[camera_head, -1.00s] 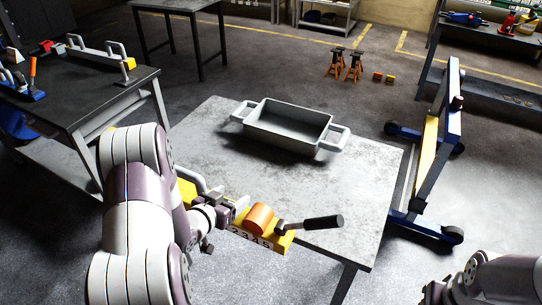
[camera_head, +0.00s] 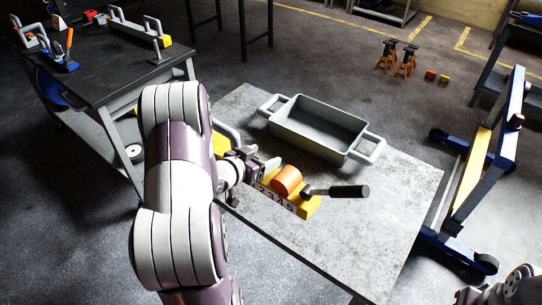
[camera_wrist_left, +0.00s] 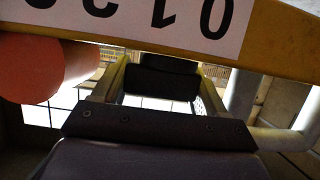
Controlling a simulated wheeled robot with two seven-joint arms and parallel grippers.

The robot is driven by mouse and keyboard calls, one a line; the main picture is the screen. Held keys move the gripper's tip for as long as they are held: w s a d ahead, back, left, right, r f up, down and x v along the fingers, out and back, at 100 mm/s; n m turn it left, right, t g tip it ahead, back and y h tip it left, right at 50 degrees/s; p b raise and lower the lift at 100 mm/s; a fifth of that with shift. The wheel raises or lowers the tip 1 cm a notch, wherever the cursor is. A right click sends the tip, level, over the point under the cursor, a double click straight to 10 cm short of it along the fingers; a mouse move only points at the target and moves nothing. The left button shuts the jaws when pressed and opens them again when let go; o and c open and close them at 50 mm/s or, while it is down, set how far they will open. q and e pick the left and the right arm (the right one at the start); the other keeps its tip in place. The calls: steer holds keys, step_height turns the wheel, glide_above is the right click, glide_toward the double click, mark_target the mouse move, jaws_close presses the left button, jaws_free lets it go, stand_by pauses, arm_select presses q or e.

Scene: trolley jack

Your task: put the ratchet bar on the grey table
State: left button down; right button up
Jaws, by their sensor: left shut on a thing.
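The ratchet bar, a yellow bar with a white number strip (camera_head: 290,204), an orange cylinder (camera_head: 287,180) and a black-handled lever (camera_head: 345,191), is over the front left part of the grey table (camera_head: 400,195). My left gripper (camera_head: 262,166) is shut on the bar, left of the cylinder. In the left wrist view the bar (camera_wrist_left: 268,40) crosses the top, with its cylinder at the left and a grey handle (camera_wrist_left: 242,95) at the right. Whether the bar touches the table is unclear. My right arm shows at the bottom right corner; its fingers cannot be made out.
A grey two-handled tray (camera_head: 318,128) stands on the back of the grey table. The table's right part is bare. A dark workbench (camera_head: 105,78) with tools is at the left. A blue wheeled frame (camera_head: 490,165) stands right of the table. Orange jack stands (camera_head: 396,58) are behind.

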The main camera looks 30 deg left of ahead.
arm_select(q)
steer(key=w+f, duration=0.2)
steer(key=f, duration=0.1)
steer(key=w+f, duration=0.3)
steer(key=w+d+f, duration=0.1)
steer(key=w+f, duration=0.2)
steer(key=shift+w, duration=0.25)
steer(key=shift+r, duration=0.1)
steer(key=shift+c, duration=0.2)
jaws_free()
steer(key=shift+s+f, duration=0.15)
steer(key=shift+f, duration=0.05)
